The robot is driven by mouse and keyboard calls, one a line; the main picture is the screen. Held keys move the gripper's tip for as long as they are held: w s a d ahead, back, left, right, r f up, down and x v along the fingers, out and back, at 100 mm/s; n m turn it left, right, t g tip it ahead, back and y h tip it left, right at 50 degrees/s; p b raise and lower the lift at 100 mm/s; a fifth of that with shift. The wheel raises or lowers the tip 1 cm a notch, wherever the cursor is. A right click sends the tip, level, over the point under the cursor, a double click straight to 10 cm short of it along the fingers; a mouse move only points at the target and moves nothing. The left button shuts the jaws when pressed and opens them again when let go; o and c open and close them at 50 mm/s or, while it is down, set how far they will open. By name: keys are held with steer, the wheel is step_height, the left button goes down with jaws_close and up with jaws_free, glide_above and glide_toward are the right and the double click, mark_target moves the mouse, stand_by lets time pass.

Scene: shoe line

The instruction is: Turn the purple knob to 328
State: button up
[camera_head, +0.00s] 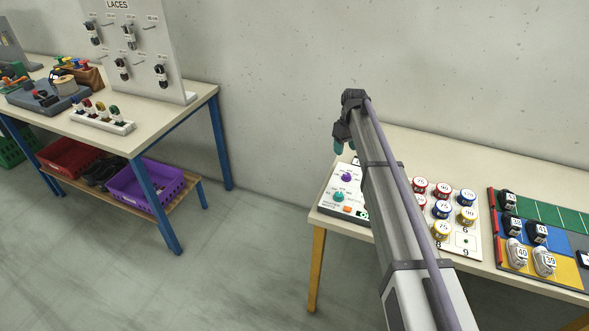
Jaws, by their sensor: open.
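The purple knob (346,177) sits on a white control panel (333,200) at the left end of the right table. A teal knob (338,196) and an orange button (347,209) are on the same panel, nearer the table's front edge. The dial markings are too small to read. My gripper (339,148) is above and behind the panel, up from the purple knob and apart from it. Its jaws are small in the picture, partly hidden by the wrist, and open with nothing seen between them. My arm covers the panel's right part.
Right of my arm stands a white board (462,241) with several numbered round tins. Beyond it lies a coloured mat (560,216) with several shoes. The left table (190,113) holds a laces board (166,88) and stands apart, with open floor between.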

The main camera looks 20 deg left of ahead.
mark_target(347, 175)
steer(key=f+b, duration=0.3)
steer(key=d+f+b, duration=0.1)
steer(key=f+b, duration=0.3)
steer(key=d+f+b, duration=0.1)
steer(key=f+b, duration=0.3)
steer(key=shift+s, duration=0.4)
steer(key=shift+r, duration=0.15)
steer(key=shift+r, duration=0.1)
steer(key=shift+c, duration=0.4)
steer(key=c, duration=0.9)
steer(key=shift+o, duration=0.2)
